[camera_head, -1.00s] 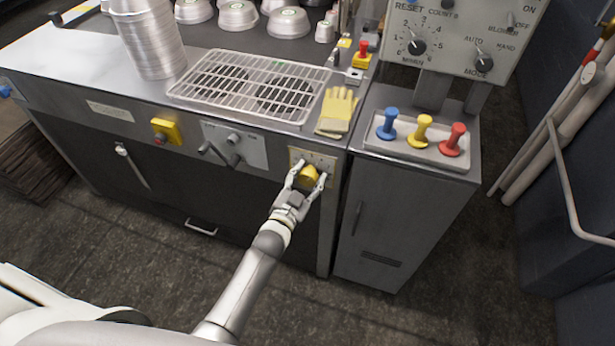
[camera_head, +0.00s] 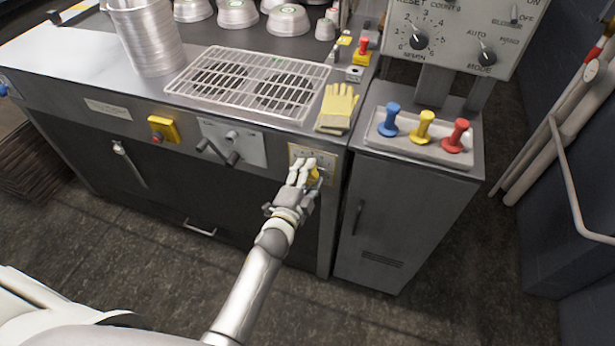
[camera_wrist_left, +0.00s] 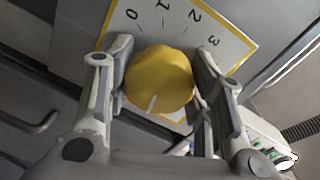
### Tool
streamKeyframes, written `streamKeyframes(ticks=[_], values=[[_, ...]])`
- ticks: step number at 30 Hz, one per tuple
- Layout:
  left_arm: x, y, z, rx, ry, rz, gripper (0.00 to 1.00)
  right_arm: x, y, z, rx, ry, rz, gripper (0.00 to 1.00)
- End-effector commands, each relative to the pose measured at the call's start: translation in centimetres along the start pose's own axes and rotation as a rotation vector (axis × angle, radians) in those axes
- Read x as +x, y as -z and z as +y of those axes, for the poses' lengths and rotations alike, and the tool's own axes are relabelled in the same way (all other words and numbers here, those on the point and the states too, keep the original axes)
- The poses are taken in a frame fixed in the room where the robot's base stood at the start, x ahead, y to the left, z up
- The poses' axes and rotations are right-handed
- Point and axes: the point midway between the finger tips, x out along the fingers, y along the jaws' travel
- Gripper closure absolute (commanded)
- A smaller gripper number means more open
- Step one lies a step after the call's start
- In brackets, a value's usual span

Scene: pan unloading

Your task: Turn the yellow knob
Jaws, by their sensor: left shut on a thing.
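The yellow knob (camera_wrist_left: 158,80) sits on a white dial plate (camera_wrist_left: 212,35) with a yellow border on the machine's front. The plate's numbers 0 to 3 show in the left wrist view, and the knob's white mark points toward the bottom of that view. My left gripper (camera_wrist_left: 160,88) is shut on the knob, with one finger on each side. In the head view the knob (camera_head: 314,175) is partly hidden by my left gripper (camera_head: 305,172). My right gripper is not in view.
Yellow gloves (camera_head: 338,107) lie on the counter above the knob, beside a wire rack (camera_head: 248,84). Blue, yellow and red levers (camera_head: 424,128) stand on the cabinet to the right. A stack of metal pans (camera_head: 149,40) stands at the back left.

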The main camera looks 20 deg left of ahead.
Motion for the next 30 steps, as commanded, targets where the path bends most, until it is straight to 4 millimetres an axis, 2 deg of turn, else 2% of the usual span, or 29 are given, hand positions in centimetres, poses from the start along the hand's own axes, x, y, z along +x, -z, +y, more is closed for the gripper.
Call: streamKeyframes(ticks=[10,27,28,30], values=[[-0.06,-0.04,0.22,0.151,-0.001,-0.012,0.76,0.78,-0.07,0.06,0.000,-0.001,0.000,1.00],[-0.07,-0.01,0.19,0.178,-0.002,-0.015,0.76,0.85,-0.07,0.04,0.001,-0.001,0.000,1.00],[-0.07,-0.01,0.19,0.178,-0.002,-0.015,0.49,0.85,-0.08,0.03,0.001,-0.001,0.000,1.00],[-0.07,-0.02,0.19,0.178,-0.002,-0.015,0.40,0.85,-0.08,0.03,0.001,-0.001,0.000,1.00]])
